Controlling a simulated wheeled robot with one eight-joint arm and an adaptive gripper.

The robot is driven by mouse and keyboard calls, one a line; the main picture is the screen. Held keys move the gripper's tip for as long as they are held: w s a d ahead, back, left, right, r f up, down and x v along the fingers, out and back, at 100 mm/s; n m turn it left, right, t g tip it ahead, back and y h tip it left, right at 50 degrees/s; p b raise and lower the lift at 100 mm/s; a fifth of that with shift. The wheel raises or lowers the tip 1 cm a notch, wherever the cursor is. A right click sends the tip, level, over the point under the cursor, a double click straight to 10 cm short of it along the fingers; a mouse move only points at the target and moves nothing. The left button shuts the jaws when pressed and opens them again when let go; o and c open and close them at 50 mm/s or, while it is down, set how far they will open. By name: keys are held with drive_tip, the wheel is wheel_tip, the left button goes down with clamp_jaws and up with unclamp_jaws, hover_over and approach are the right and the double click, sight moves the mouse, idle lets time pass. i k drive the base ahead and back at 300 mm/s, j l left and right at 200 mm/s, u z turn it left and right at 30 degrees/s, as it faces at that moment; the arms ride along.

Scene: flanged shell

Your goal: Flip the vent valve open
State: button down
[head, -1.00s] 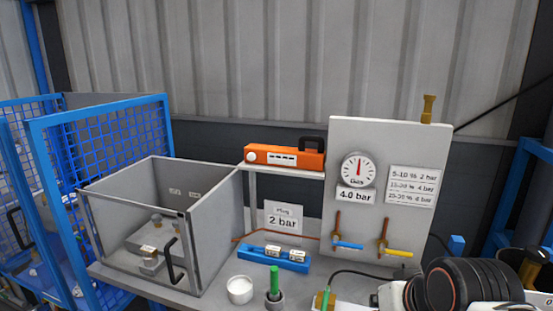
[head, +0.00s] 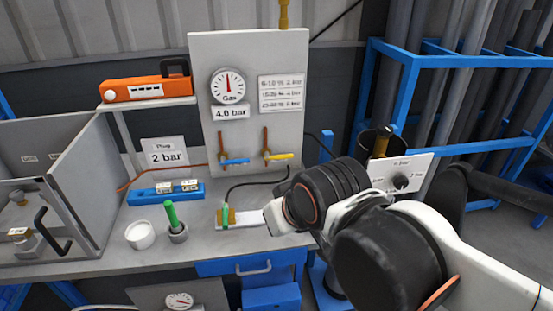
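An upright grey panel (head: 205,90) on the bench carries two lever valves. The left valve has a blue lever (head: 236,161) and the right one a yellow lever (head: 281,156). Both levers point right, roughly across their upright copper-coloured pipes. I cannot read a label telling which is the vent valve. A round gauge (head: 228,87) above has its needle near the top, over a "4.0 bar" sign (head: 230,112). My arm comes in from the lower right, its pale end (head: 275,216) below and apart from the levers. I cannot make out the gripper's fingers.
A plate with a gold block and green piece (head: 227,217) lies beside my arm's pale end. A green-handled cup (head: 175,228), white pot (head: 140,235) and blue block (head: 150,196) stand left. A knob box (head: 402,176) stands right. The space before the levers looks clear.

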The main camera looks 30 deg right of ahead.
sight(267, 157)
drive_tip(key=i+j+z, duration=0.1)
drive_tip(key=i+j, duration=0.45)
drive_tip(key=j, duration=0.25)
drive_tip(key=z, duration=1.6)
